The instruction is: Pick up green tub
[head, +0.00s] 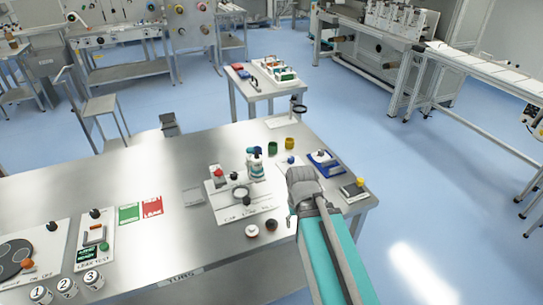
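A small green tub (272,148) stands upright near the far edge of the metal table, at the centre of the head view. A yellow tub (290,143) stands just to its right. My gripper (298,172) reaches in from the lower right on the teal arm. It is nearer to me than the green tub and a little to its right, apart from it in the picture. Its fingers are seen from behind and are small, so whether they are open or shut does not show.
The metal table (155,180) has bare room at its left middle. A white board with a bottle (255,165) stands left of my gripper. A blue device (324,162) and a dark box with a yellow knob (353,188) lie to the right. A black ring stand (298,108) rises behind the tubs.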

